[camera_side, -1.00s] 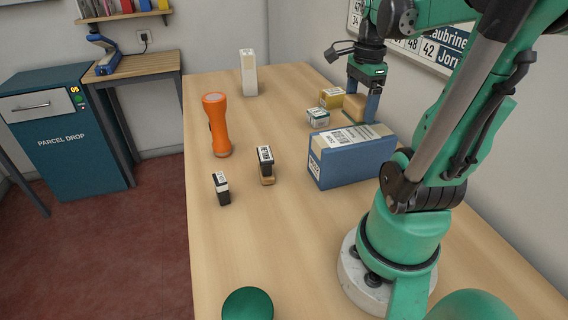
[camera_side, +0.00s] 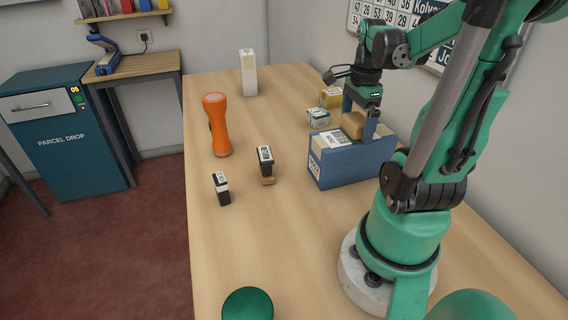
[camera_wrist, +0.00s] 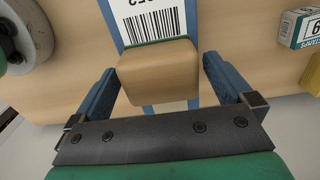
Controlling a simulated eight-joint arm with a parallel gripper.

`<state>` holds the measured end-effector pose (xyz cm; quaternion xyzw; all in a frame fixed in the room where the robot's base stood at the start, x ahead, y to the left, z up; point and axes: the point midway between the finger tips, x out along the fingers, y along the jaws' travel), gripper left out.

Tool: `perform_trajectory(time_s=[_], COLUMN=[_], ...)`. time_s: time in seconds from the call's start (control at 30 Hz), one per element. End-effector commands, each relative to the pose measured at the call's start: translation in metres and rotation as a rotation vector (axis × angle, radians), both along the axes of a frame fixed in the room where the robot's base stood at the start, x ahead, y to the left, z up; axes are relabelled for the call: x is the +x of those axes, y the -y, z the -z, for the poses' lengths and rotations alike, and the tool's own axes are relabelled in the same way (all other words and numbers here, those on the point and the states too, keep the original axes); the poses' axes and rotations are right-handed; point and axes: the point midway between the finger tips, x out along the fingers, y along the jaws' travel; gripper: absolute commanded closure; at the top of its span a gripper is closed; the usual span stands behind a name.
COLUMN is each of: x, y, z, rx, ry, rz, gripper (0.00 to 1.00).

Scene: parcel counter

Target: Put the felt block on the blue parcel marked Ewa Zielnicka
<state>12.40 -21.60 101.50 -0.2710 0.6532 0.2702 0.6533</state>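The felt block (camera_side: 353,124) is a tan block with rounded edges.
A small white-green box (camera_side: 318,117) and a yellow box (camera_side: 331,97) stand behind the parcel. Left of it are a dark stamp-like item (camera_side: 265,162), a small black item (camera_side: 222,189) and an orange torch (camera_side: 217,126). A tall white box (camera_side: 249,73) stands farther back. The front left counter is mostly clear.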

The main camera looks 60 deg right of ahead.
Motion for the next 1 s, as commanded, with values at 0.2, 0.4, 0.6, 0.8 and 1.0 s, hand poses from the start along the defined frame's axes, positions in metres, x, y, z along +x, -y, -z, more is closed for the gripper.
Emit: perform_trajectory(time_s=[0.2,0.4,0.6,0.8,1.0], x=[0.0,0.0,0.0,0.0,0.0], y=[0.0,0.0,0.0,-0.001,0.0], z=[-0.005,-0.03,-0.068,-0.102,-0.12], rx=[0.0,0.0,0.0,0.0,-0.001], ry=[0.0,0.0,0.0,0.0,0.001], rz=[0.0,0.0,0.0,0.0,-0.002], gripper=[0.0,0.0,0.0,0.0,0.0])
